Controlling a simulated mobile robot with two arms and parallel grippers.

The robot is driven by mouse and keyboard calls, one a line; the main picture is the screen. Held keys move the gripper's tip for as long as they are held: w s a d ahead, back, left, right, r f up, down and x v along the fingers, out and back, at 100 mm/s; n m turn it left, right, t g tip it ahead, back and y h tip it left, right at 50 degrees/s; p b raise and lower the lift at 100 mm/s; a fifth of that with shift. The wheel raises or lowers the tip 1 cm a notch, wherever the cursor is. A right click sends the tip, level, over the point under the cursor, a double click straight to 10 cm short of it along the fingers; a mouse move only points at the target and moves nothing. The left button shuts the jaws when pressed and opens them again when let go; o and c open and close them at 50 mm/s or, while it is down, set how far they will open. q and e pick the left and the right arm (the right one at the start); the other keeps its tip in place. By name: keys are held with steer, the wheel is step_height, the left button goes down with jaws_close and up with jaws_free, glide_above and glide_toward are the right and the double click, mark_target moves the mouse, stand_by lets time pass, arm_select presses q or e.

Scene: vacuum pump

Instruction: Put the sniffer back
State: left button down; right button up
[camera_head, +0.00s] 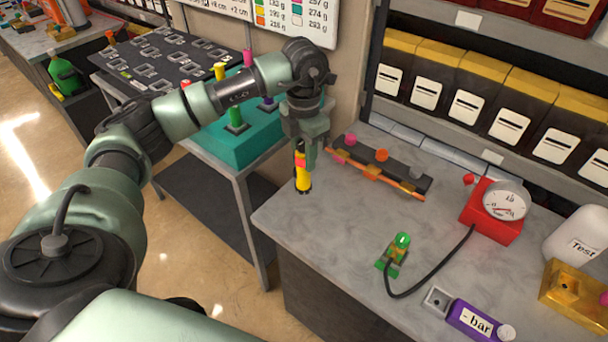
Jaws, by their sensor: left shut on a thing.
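My left gripper (304,142) points down above the left corner of the grey worktop. It is shut on a slim yellow tool with a black lower end and a small reddish band (302,178), which looks like the sniffer. The tool hangs upright below the fingers, and I cannot tell whether its lower end touches the worktop. My right gripper is not in view.
A red gauge box (487,226) is joined by a black hose to a green fitting (393,258). A purple "- bar" block (478,319) and a yellow block (574,296) stand near the front right. The worktop's left middle is clear. A teal block (240,150) with colored pegs stands on a side table.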

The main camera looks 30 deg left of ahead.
mark_target(304, 178)
arm_select(q)
step_height(304, 178, down, 3)
steer(key=shift+f, duration=0.2)
step_height(304, 178, down, 4)
steer(key=shift+p, duration=0.8)
steer(key=shift+f, duration=0.15)
steer(key=shift+f, duration=0.1)
steer(key=c, duration=1.5)
jaws_free()
steer(key=shift+f, duration=0.15)
steer(key=o, duration=0.5)
steer(key=shift+c, duration=0.2)
steer(key=shift+r, duration=0.2)
